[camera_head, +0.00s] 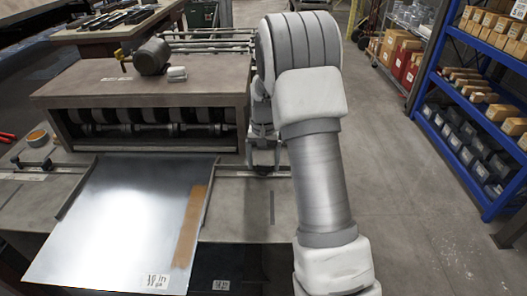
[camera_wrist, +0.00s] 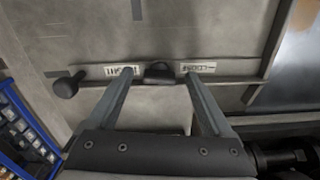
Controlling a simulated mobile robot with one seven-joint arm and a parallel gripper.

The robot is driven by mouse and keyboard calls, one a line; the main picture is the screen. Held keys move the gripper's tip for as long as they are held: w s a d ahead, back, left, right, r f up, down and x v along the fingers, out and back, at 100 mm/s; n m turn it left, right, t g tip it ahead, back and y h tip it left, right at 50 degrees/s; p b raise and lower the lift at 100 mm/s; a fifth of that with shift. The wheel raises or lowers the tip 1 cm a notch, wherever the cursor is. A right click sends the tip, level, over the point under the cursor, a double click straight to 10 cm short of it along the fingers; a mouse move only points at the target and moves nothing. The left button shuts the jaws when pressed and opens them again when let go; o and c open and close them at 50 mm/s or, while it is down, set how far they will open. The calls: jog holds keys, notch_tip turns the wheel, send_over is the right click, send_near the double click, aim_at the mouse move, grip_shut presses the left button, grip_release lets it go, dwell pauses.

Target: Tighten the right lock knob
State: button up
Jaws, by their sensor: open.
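The right lock knob (camera_wrist: 158,71) is a small dark knob on a pale bar in the wrist view, with a white printed label on each side. My gripper (camera_wrist: 158,76) is open. Its two grey fingers reach toward the bar, one tip on each side of the knob, with visible gaps. I cannot tell how far the tips are from the knob in depth. In the head view my gripper (camera_head: 264,168) is low at the right end of the forming machine (camera_head: 150,95), partly behind my arm. The knob is hidden there.
A sheet metal panel (camera_head: 125,225) lies on the machine's front table. A dark round-ended handle (camera_wrist: 67,85) sticks out left of the knob in the wrist view. A blue shelf (camera_head: 455,100) with boxes stands at right. The floor between is clear.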

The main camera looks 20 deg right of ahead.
aim_at(264, 166)
notch_tip(264, 166, up, 17)
jog(key=p, duration=0.1)
jog(key=shift+r, duration=0.15)
jog(key=shift+c, duration=0.2)
